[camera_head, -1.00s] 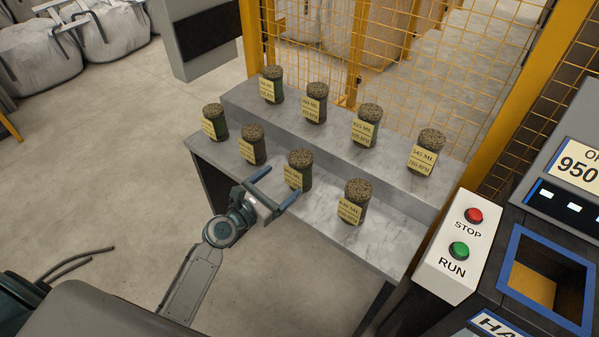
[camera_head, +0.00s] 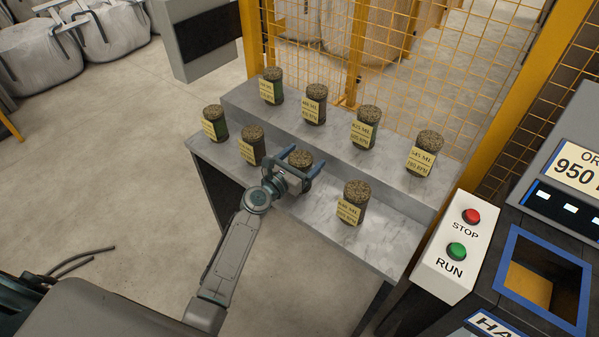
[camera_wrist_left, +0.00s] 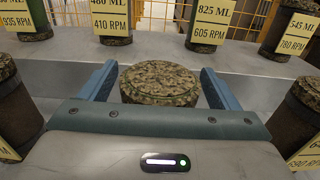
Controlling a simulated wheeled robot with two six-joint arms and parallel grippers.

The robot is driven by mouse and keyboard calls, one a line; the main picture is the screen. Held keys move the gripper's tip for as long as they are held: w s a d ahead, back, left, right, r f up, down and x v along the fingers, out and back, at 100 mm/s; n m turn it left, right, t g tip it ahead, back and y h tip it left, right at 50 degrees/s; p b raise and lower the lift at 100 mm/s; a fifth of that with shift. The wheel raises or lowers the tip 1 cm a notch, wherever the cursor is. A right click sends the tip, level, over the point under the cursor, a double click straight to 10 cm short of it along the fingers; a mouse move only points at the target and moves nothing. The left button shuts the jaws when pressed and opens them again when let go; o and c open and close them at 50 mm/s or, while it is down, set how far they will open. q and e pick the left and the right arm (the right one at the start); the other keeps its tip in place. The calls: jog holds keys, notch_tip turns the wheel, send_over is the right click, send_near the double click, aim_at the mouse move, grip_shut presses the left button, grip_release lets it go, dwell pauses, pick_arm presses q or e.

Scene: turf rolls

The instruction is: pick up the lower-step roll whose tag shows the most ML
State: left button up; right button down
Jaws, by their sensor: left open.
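Several turf rolls with yellow tags stand upright on the lower step. The third from the left (camera_head: 300,157) has its tag hidden behind my gripper; its round top also shows in the left wrist view (camera_wrist_left: 160,80). My left gripper (camera_head: 302,163) is open, one finger on either side of this roll. Its fingers look slightly apart from the roll in the wrist view. The other lower rolls are the far-left one (camera_head: 214,118), the second (camera_head: 251,142) and the right one (camera_head: 355,195). Their ML figures are too small to read surely. My right gripper is out of view.
The upper step holds more tagged rolls, including an 825 ML one (camera_wrist_left: 210,22) and a 545 ML one (camera_wrist_left: 291,32), just behind. A yellow mesh fence (camera_head: 400,60) stands behind the steps. A STOP/RUN box (camera_head: 455,250) is at the right.

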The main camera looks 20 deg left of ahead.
pick_arm(q)
jog(key=shift+w, duration=0.2)
jog(key=shift+s, duration=0.1)
jog(key=c, duration=1.3)
jog(key=shift+r, duration=0.15)
